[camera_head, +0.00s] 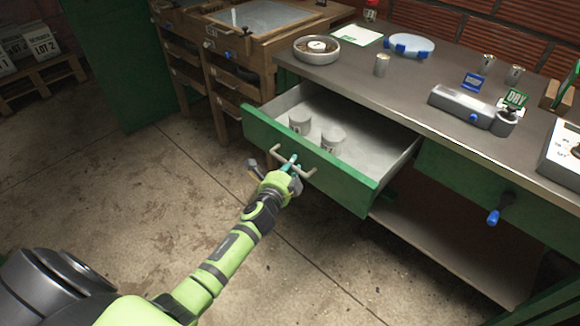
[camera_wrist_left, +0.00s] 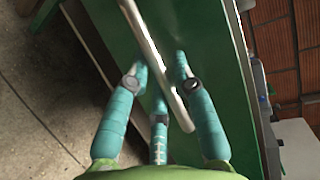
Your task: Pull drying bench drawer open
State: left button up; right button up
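The green-fronted drawer (camera_head: 335,178) of the drying bench (camera_head: 400,85) stands well out from under the worktop, its pale inside exposed. Two grey cylindrical tins (camera_head: 332,138) sit in it. A metal bar handle (camera_head: 307,172) runs across its front; it also shows in the left wrist view (camera_wrist_left: 145,35). My left gripper (camera_head: 291,164) is at this handle. In the left wrist view its teal fingers (camera_wrist_left: 160,72) converge on both sides of the bar, close against it. The exact contact is partly hidden. My right gripper is out of both views.
The worktop holds a round bowl (camera_head: 316,49), a blue-and-white dish (camera_head: 409,45), small cans (camera_head: 381,65) and a grey device (camera_head: 473,107). A blue-tipped handle (camera_head: 494,215) sticks out at the bench's right. The concrete floor (camera_head: 130,210) before the drawer is clear.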

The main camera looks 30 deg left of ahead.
pick_arm(q)
jog(key=shift+o, duration=0.2)
jog(key=shift+s, duration=0.25)
jog(key=v, duration=1.1)
jog(key=shift+s, duration=0.35)
jog(key=s+d+f+n+g+h+p, duration=0.1)
jog(key=s+f+n+g, duration=0.4)
jog(key=f, duration=0.7)
jog(key=s+d+f+n+g+p, duration=0.1)
jog(key=s+f+n+g, duration=0.1)
jog(key=s+f, duration=0.8)
jog(key=s+d+f+n+g+p, duration=0.1)
jog(key=s+f+n+g, duration=0.3)
jog(key=s+f, duration=0.4)
jog(key=s+d+f+n+g+h+p, duration=0.1)
jog(key=s+f+n+g, duration=0.2)
jog(key=s+f, duration=0.5)
jog(key=s+n, duration=0.1)
jog(key=s, duration=0.8)
jog(key=shift+d+g, duration=0.35)
jog(key=shift+g, duration=0.05)
